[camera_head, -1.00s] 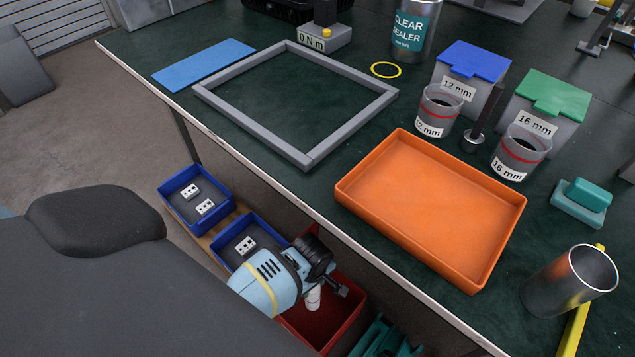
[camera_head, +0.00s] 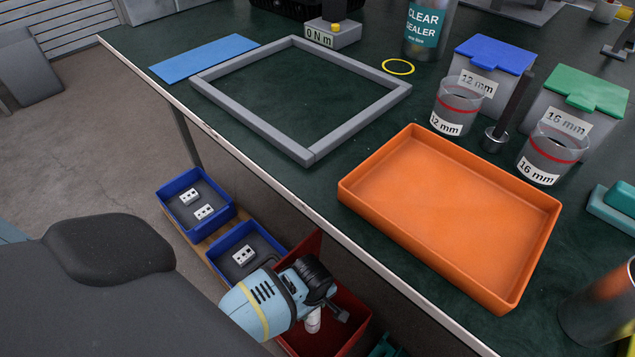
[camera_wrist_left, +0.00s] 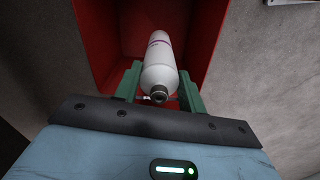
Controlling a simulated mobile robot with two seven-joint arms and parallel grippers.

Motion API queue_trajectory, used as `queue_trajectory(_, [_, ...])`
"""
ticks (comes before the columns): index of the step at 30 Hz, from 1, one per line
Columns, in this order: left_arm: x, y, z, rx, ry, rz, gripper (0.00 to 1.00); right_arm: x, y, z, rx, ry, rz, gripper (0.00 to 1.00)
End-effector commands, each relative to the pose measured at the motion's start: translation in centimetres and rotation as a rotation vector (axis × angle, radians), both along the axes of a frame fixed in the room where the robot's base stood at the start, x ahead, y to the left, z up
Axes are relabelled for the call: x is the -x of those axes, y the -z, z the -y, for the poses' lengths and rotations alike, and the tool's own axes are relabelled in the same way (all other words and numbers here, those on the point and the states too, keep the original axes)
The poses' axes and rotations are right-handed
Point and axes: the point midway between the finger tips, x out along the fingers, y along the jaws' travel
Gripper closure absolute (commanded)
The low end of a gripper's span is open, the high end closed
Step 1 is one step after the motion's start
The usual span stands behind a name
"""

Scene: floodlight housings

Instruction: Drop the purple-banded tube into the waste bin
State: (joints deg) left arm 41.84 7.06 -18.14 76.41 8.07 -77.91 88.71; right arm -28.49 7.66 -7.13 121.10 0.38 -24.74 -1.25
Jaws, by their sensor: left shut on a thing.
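The purple-banded tube (camera_wrist_left: 160,62) is white with a thin purple band and a dark nozzle. My left gripper (camera_wrist_left: 158,90) is shut on it, with a green finger on each side, in the left wrist view. The waste bin (camera_wrist_left: 97,38) is red, and its walls show around and beyond the tube. In the head view my left gripper (camera_head: 326,316) hangs over the bin (camera_head: 352,327), and the white end of the tube (camera_head: 313,320) shows below it. I cannot tell how far the tube is below the rim. My right gripper is not in view.
Two blue bins (camera_head: 233,208) with white parts stand left of the red bin. The workbench edge (camera_head: 330,228) runs close by on the right. On the bench are an orange tray (camera_head: 450,215), a grey frame (camera_head: 255,128) and labelled cups (camera_head: 457,108).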

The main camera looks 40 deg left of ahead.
Motion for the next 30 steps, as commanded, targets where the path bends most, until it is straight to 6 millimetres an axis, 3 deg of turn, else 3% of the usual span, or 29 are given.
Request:
queue_trajectory(3, [-0.1, -0.1, 0.0, 0.000, 0.000, 0.001, 0.99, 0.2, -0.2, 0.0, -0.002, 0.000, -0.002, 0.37])
queue_trajectory(4, [-0.1, -0.1, 0.0, 0.000, 0.000, 0.001, 0.59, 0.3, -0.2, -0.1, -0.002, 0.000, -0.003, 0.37])
queue_trajectory(9, [0.0, -0.1, 0.0, 0.000, 0.001, 0.001, 0.36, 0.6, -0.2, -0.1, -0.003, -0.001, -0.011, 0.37])
queue_trajectory(20, [0.0, -0.6, 0.0, 0.001, 0.001, 0.002, 0.34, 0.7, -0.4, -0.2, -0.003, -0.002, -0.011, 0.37])
queue_trajectory(30, [-0.1, -5.8, 0.1, 0.001, 0.000, 0.004, 0.34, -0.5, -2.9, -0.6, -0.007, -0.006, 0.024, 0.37])
